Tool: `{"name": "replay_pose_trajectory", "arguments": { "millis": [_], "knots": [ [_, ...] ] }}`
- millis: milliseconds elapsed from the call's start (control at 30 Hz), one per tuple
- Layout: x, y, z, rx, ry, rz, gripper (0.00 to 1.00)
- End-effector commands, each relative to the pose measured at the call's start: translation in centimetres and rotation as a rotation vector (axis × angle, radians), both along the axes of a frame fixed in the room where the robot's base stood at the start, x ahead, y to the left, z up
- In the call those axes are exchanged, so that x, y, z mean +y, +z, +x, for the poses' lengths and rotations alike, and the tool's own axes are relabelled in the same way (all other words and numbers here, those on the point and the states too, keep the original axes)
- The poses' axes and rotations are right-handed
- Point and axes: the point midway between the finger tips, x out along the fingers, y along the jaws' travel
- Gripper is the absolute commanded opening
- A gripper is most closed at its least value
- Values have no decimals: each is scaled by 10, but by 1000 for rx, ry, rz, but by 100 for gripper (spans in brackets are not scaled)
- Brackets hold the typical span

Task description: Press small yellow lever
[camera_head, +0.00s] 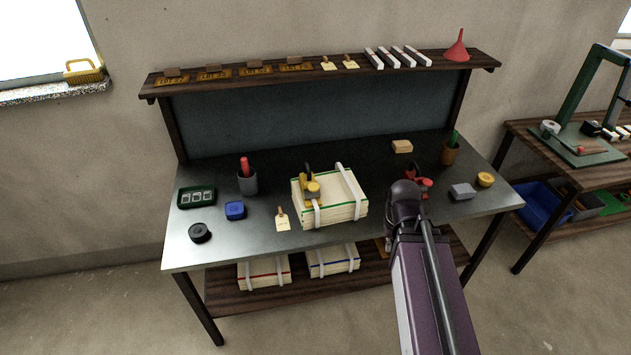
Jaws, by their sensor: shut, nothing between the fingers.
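A small yellow tool (312,188) with a dark upper part sits on the left part of a strapped stack of cream sheets (345,208) in the middle of the metal-topped bench. It looks like the yellow lever, but its exact shape is too small to tell. My purple and black arm rises from the bottom right, and its dark joint stands in front of the bench's right half, to the right of the stack. The yellow tool is fully clear of the arm in this view.
A red tool (425,187) is partly covered by my arm. A grey cup (247,183), blue block (235,210), black roll (200,233) and tag (282,219) lie left of the stack. A grey block (462,191) lies right. A shelf (220,81) runs behind.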

Motion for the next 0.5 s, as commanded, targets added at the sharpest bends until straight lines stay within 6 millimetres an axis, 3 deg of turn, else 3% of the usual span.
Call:
{"name": "replay_pose_trajectory", "arguments": {
  "millis": [267,500],
  "knots": [
    [1,1,2,0,8,0,0],
    [10,12,26,0,128,0,0]
  ]
}}
